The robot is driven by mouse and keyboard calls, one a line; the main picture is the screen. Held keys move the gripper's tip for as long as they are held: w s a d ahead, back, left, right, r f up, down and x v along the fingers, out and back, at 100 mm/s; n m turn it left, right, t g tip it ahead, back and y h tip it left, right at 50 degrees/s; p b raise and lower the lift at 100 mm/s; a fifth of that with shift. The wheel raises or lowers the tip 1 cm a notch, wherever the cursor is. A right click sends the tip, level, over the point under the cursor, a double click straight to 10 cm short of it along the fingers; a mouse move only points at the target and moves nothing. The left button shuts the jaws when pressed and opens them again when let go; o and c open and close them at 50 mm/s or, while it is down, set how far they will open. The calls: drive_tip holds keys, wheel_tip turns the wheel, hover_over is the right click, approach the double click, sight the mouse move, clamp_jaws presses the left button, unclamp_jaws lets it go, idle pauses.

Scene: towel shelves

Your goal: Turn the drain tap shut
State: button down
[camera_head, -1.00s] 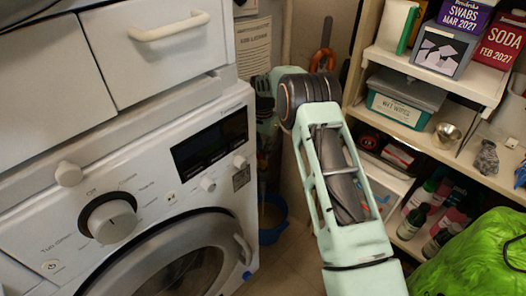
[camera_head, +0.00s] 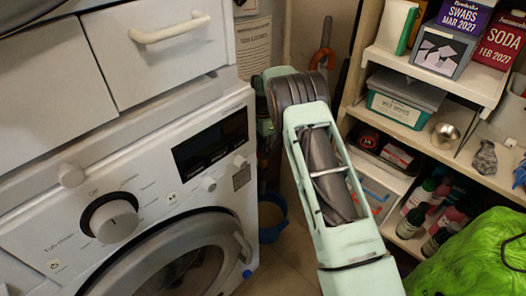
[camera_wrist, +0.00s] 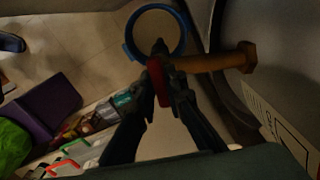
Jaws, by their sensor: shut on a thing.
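The drain tap shows in the wrist view. Its brass-coloured pipe (camera_wrist: 218,62) runs out to the right, and its red handle (camera_wrist: 157,80) is at the left end. My gripper (camera_wrist: 160,88) is shut on the red handle, with its dark fingers on either side of it. In the head view my arm hides the tap and the gripper.
A blue bucket (camera_wrist: 131,42) stands on the floor below the tap; it also shows in the head view (camera_head: 270,233). A washing machine (camera_head: 165,200) is at the left. Shelves (camera_head: 445,133) with tubs and bottles and a bright green bag (camera_head: 475,255) are at the right.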

drive_tip(key=c, duration=2)
unclamp_jaws()
drive_tip(key=shift+o, duration=0.2)
drive_tip(key=shift+r, duration=0.1)
wheel_tip(320, 180, up, 12)
drive_tip(key=shift+o, duration=0.4)
